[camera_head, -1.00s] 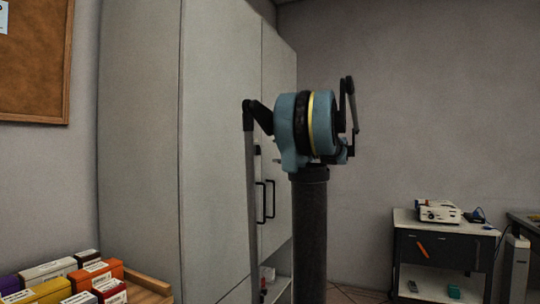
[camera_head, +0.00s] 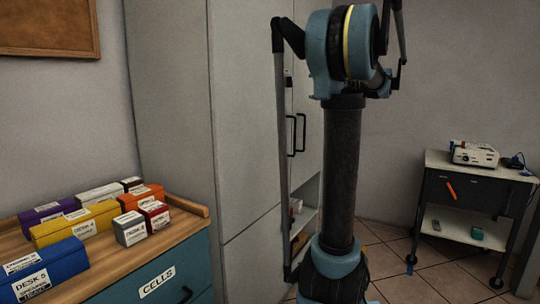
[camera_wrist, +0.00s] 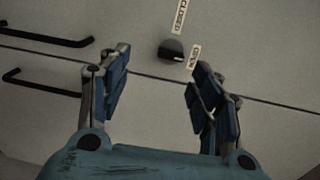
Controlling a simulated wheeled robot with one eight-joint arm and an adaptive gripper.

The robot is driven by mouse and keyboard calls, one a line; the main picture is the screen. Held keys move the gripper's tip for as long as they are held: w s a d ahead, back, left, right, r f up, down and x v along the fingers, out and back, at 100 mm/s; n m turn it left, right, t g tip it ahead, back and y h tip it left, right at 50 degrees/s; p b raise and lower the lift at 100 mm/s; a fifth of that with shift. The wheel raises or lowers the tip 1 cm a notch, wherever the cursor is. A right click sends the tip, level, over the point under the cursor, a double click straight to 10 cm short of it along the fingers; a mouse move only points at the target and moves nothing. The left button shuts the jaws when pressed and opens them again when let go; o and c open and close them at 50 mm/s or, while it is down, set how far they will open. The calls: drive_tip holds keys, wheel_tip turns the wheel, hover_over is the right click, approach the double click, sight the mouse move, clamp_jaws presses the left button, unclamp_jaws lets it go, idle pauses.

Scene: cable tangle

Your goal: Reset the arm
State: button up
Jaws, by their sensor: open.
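My gripper (camera_wrist: 160,95) shows in the wrist view with its two blue-padded fingers spread wide apart and nothing between them. Beyond the fingers is a pale cabinet front with a dark knob (camera_wrist: 171,50) between two small labels, one reading CLOSED. Two black bar handles (camera_wrist: 45,35) are at the left of that view. In the head view my arm stands up in the middle, and my gripper's fingers cannot be made out there.
A tall grey cabinet (camera_head: 170,120) stands behind and left of my arm. A wooden-topped chest (camera_head: 70,290) with several coloured boxes is at the lower left. A dark cart (camera_head: 465,190) carrying a white device (camera_head: 474,153) is at the right. Tiled floor lies between.

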drive_tip(key=s+a+f+n+g+h, duration=0.1)
drive_tip(key=s+a+f+g+h, duration=0.1)
drive_tip(key=s+a+f, duration=0.5)
drive_tip(key=s+a+f+n+g+h, duration=0.1)
drive_tip(key=s+a+f+g+h, duration=0.1)
drive_tip(key=s+f, duration=0.45)
drive_tip(key=s+a+f+n+g+h, duration=0.15)
drive_tip(key=s+a+f, duration=0.3)
drive_tip(key=f, duration=0.55)
drive_tip(key=s+d+f+n+g+h, duration=0.1)
drive_tip(key=s+d+f+n+h, duration=0.1)
drive_tip(key=s+f, duration=0.7)
drive_tip(key=s+d+f+n+g+h, duration=0.1)
drive_tip(key=s+f+h, duration=0.5)
drive_tip(key=f, duration=0.9)
drive_tip(key=s+d+n, duration=0.1)
drive_tip(key=s+d, duration=0.1)
drive_tip(key=s, duration=0.1)
drive_tip(key=shift+s+d+f, duration=0.25)
drive_tip(key=shift+s+d, duration=0.15)
drive_tip(key=shift+g+h, duration=0.25)
drive_tip(key=shift+w+f, duration=0.2)
drive_tip(key=shift+w, duration=0.25)
